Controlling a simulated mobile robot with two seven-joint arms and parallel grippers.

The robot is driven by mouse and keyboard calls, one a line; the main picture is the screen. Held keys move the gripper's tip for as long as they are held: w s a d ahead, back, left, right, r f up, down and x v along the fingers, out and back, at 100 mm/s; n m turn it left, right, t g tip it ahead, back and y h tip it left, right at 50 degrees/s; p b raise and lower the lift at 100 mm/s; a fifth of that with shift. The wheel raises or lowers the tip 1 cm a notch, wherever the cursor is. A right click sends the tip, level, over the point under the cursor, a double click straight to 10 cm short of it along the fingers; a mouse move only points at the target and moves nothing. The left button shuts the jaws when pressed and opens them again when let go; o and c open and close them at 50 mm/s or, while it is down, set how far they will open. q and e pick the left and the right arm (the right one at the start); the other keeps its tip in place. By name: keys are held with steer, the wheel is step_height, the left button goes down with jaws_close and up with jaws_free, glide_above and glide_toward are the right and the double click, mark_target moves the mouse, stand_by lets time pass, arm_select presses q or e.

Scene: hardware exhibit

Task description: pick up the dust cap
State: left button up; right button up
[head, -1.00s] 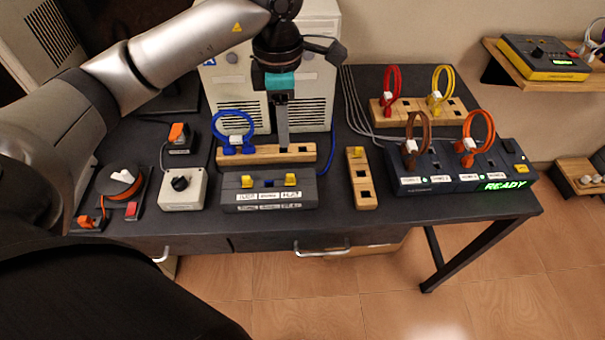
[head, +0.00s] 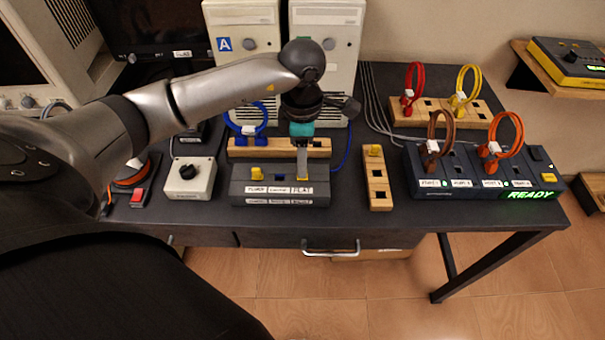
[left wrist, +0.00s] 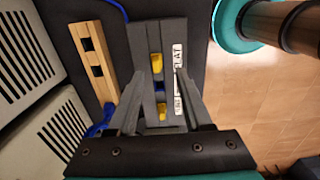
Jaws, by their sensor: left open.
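Several small yellow caps that could be the dust cap are in view. A right yellow cap (left wrist: 157,63) and a left yellow cap (head: 257,173) sit on the dark grey labelled box (head: 245,188) at the front of the desk. A third yellow piece (head: 375,150) is on the short wooden block. My left gripper (head: 302,172) is open, pointing down at the right end of the grey box. In the left wrist view its fingers (left wrist: 158,76) lie either side of the right cap. Contact cannot be told. My right gripper is not in view.
A wooden strip (head: 240,148) with a blue cable loop (head: 247,130) lies behind the grey box. A white switch box (head: 189,180) stands left. The short wooden block (head: 381,193) and a port unit (head: 455,180) with cable loops are right.

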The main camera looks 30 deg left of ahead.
arm_select(q)
steer(key=f, duration=0.4)
steer(key=shift+w+a+f, duration=0.1)
steer(key=shift+w+f, duration=0.1)
steer(key=shift+w, duration=0.05)
steer(key=shift+c, duration=0.2)
jaws_close()
